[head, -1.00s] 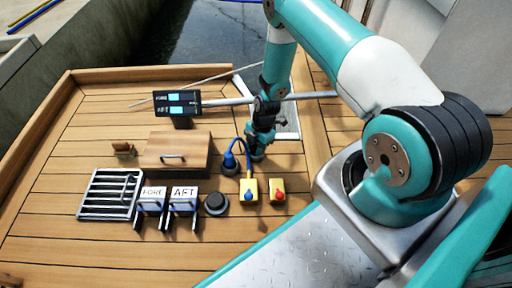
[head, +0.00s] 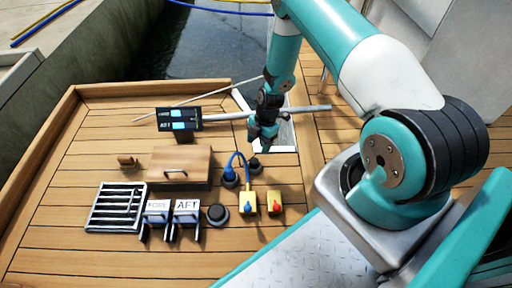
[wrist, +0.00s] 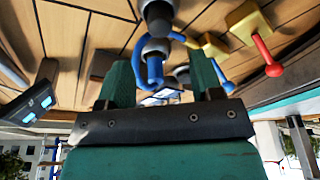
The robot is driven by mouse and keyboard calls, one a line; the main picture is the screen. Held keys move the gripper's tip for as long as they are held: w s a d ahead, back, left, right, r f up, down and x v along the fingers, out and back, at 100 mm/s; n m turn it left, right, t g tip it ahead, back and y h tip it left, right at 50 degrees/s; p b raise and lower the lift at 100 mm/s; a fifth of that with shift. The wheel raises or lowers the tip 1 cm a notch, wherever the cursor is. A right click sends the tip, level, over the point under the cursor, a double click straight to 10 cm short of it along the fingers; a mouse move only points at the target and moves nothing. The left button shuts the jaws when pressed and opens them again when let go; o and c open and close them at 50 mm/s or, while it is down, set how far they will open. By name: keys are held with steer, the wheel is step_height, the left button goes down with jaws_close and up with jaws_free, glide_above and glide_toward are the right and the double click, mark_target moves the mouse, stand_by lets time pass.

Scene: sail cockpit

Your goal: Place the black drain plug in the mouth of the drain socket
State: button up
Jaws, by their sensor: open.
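My gripper (head: 262,143) is open and raised above the deck, its jaws pointing down. In the wrist view its two teal fingers (wrist: 162,85) stand apart with nothing clearly held between them. Below the gripper in the head view is a small dark round piece (head: 255,166), beside another black round piece (head: 230,179) with a blue hose. A low black disc with a wide rim (head: 217,214) sits on the deck nearer the front. I cannot tell for sure which of these is the drain plug and which the socket.
A wooden hatch with a handle (head: 180,165) lies left of the hose. A grate (head: 115,207), FORE and AFT labelled parts (head: 186,207), and two yellow boxes (head: 274,202) stand in front. A display (head: 179,120) on a metal bar is behind.

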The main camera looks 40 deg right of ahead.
steer(key=w+a+r+m+p, duration=0.1)
steer(key=a+r, duration=0.1)
steer(key=r, duration=0.6)
steer(key=w+a+r+m, duration=0.2)
steer(key=a+r, duration=0.1)
steer(key=r, duration=0.5)
steer(key=s+a+r+m, duration=0.2)
steer(key=a+r, duration=0.2)
steer(key=r, duration=0.4)
steer(key=s+a+r+m, duration=0.2)
steer(key=s+a+r, duration=0.15)
steer(key=r, duration=0.45)
steer(key=s+a+r+m, duration=0.3)
steer(key=s+r, duration=0.3)
steer(key=s, duration=0.3)
steer(key=s+a+r+m+y, duration=0.1)
steer(key=s+a+r+m, duration=0.2)
steer(key=s+r, duration=0.4)
steer(key=s, duration=0.2)
steer(key=shift+s+a+r+t, duration=0.2)
steer(key=shift+s+a+t, duration=0.1)
steer(key=shift+s+a, duration=0.1)
steer(key=shift+r, duration=0.1)
step_height(320, 180, up, 50)
steer(key=p, duration=4.9)
steer(key=shift+f+p, duration=0.2)
steer(key=shift+p, duration=0.15)
